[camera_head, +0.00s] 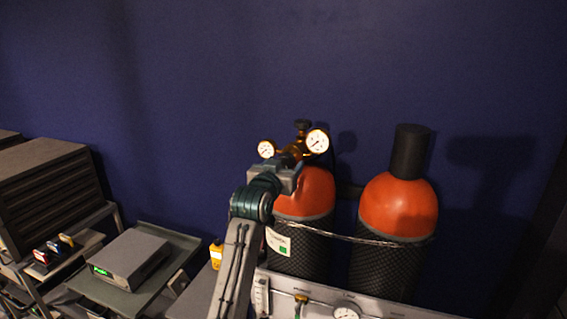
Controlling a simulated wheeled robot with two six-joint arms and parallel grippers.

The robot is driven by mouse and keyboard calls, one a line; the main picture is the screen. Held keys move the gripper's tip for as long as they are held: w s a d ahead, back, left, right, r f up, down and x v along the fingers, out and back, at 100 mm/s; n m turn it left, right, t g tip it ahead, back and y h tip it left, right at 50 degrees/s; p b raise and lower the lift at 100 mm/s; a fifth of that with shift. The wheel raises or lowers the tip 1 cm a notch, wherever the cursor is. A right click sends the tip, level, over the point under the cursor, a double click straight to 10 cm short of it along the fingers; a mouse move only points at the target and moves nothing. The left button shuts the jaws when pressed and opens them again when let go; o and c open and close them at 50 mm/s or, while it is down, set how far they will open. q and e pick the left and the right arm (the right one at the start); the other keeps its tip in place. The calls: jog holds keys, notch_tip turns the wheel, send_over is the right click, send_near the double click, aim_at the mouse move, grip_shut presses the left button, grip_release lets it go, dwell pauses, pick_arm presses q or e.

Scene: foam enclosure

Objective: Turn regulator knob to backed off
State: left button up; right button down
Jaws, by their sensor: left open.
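The brass regulator (294,150) sits on top of the left gas cylinder (307,192), which has an orange shoulder and a dark mesh sleeve. Two white-faced gauges, a small left gauge (266,149) and a larger right gauge (317,141), stick out from it. A dark knob (302,125) stands up above the regulator. My left gripper (287,165) is open, just in front of and below the regulator body, and hides part of it. I cannot tell whether its fingers touch the regulator. My right gripper is out of view.
A second cylinder (398,208) with a black cap stands to the right, behind a chain (350,238). A white panel (380,312) with a gauge is below. A grey instrument (130,258) rests on a cart at left, beside a drawer cabinet (50,190).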

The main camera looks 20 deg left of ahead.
pick_arm(q)
jog(key=c, duration=1)
